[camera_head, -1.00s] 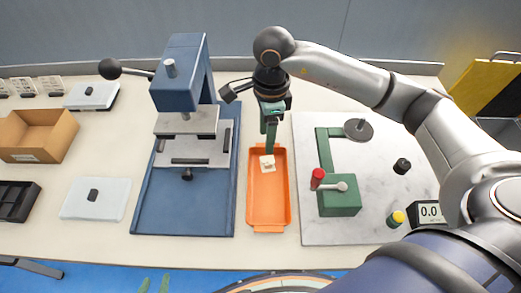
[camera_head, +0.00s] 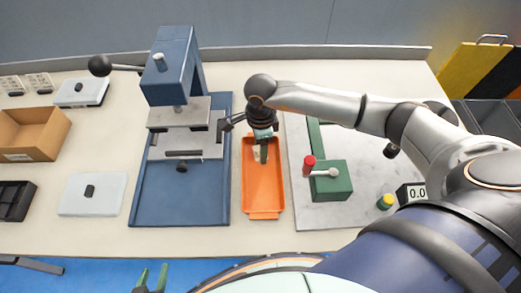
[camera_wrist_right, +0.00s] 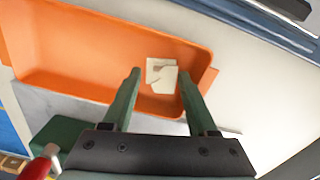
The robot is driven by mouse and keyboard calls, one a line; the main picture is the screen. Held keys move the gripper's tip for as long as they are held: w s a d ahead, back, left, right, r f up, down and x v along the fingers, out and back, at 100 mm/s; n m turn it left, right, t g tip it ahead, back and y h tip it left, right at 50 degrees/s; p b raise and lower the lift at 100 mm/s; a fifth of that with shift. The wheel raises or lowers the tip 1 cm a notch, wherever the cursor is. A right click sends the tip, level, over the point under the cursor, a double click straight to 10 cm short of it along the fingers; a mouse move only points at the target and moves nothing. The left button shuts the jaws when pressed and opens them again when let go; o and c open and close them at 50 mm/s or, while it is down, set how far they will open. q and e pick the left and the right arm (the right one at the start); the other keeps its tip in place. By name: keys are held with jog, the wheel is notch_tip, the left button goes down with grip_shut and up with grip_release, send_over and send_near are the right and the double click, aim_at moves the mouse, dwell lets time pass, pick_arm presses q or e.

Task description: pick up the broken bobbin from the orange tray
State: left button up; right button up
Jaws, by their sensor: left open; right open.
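The orange tray (camera_head: 263,190) lies on the table between the blue press and the grey slab. The broken bobbin (camera_wrist_right: 163,75), a small cream piece with an irregular outline, lies inside the tray near one end. In the head view it is mostly hidden behind my right gripper (camera_head: 262,158), which points down over the tray's far end. In the right wrist view my right gripper (camera_wrist_right: 160,80) is open, with its two green fingers apart and the bobbin showing between and beyond the tips. My left gripper (camera_head: 152,278) is low at the bottom edge, open and empty.
The blue press (camera_head: 180,190) stands just left of the tray. On the grey slab (camera_head: 350,200) to the right is a green fixture (camera_head: 330,183) with a red knob.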

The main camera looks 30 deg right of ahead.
jog(key=shift+f, duration=0.15)
grip_shut()
dwell(0.4)
